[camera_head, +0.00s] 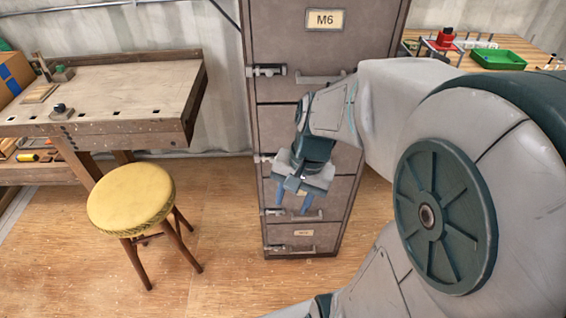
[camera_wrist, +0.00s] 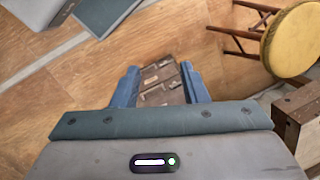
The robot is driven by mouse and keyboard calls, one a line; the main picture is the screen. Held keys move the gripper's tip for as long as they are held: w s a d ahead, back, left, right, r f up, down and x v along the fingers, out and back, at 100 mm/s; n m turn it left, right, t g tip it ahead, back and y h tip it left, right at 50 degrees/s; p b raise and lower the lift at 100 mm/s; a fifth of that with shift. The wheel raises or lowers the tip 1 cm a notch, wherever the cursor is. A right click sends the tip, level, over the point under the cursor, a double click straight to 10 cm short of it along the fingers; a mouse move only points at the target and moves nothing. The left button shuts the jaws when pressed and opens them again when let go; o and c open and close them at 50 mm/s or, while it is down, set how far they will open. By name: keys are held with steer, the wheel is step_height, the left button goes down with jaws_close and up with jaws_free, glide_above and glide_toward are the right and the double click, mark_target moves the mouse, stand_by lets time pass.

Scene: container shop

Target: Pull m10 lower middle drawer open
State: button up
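A tall grey-brown drawer cabinet (camera_head: 376,22) stands against the wall in the head view, with four drawer fronts stacked. The top one is labelled M6. The lower middle drawer (camera_head: 335,202) is third from the top and looks closed. Its handle (camera_head: 312,216) shows near its lower edge; my gripper hides its label. My gripper (camera_head: 292,206) hangs in front of this drawer with its two blue fingers pointing down. In the wrist view my gripper (camera_wrist: 160,76) is open, with part of the cabinet (camera_wrist: 160,84) visible between the fingers. I see no contact with the handle.
A yellow stool (camera_head: 131,197) and a wooden workbench (camera_head: 110,95) stand left of the cabinet. A table with a green tray (camera_head: 498,60) is at the back right. The wooden floor (camera_head: 225,235) between stool and cabinet is clear.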

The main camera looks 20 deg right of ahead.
steer(key=w+d+f+m+g+y+b, duration=0.1)
steer(key=w+f+m+y+b, duration=0.15)
steer(key=f+m, duration=0.35)
steer(key=w+d+f+m+y+b, duration=0.1)
steer(key=w+f+m+y+b, duration=0.15)
steer(key=f, duration=0.45)
steer(key=m+t+y+b, duration=0.1)
steer(key=m+t+b, duration=1.55)
steer(key=m, duration=1.65)
glide_toward(309, 219)
steer(key=b+x, duration=0.3)
steer(key=x, duration=0.7)
steer(key=shift+w+a, duration=0.2)
steer(key=shift+w, duration=0.15)
jaws_close()
